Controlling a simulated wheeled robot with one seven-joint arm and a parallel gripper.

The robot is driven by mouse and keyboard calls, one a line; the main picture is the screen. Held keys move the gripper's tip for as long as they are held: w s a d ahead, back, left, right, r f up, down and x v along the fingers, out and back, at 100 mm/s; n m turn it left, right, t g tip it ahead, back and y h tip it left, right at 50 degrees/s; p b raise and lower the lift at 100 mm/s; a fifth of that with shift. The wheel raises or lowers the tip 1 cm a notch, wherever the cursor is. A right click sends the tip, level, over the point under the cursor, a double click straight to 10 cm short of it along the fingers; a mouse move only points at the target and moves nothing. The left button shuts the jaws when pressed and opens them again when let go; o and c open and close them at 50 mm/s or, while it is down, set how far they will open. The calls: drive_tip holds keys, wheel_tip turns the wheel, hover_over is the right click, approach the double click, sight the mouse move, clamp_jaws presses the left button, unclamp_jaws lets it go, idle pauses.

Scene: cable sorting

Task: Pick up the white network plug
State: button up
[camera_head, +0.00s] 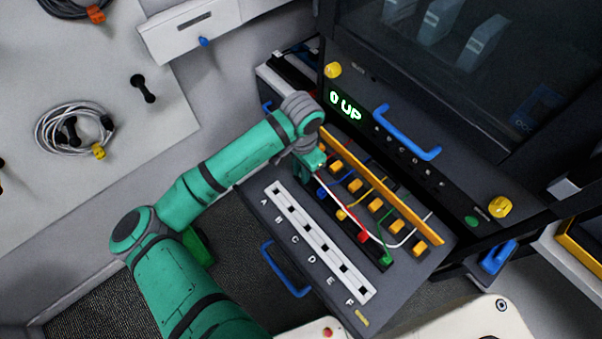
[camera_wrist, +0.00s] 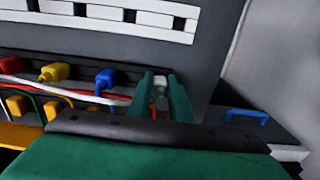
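The white network plug (camera_wrist: 160,83) shows between the tips of my gripper (camera_wrist: 161,90) in the wrist view, at the end of the row of coloured plugs. The two green fingers stand on either side of it with a narrow gap, and whether they touch it is unclear. Its lower part is hidden by the fingers. In the head view my gripper (camera_head: 314,163) is over the upper left end of the plug row and hides most of the plug. A white cable (camera_head: 406,238) runs across the panel.
A blue plug (camera_wrist: 105,78) sits close beside my gripper, then a yellow plug (camera_wrist: 54,72). Several cables cross near the fingers. A white socket strip (camera_head: 318,243) lettered A to F lies in front. An orange bar (camera_head: 380,191) runs behind, and a blue handle (camera_head: 408,131) stands beyond.

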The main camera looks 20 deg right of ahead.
drive_tip(key=shift+a, duration=0.2)
clamp_jaws()
drive_tip(key=shift+s+d, duration=0.15)
drive_tip(key=shift+d, duration=0.15)
drive_tip(key=shift+d+r, duration=0.1)
drive_tip(key=shift+r, duration=0.3)
wheel_tip(320, 180, up, 2)
drive_tip(key=shift+r, duration=0.1)
drive_tip(key=s+r, duration=1.3)
drive_tip(key=s, duration=0.1)
drive_tip(key=shift+a+r, duration=0.25)
drive_tip(key=shift+a, duration=0.2)
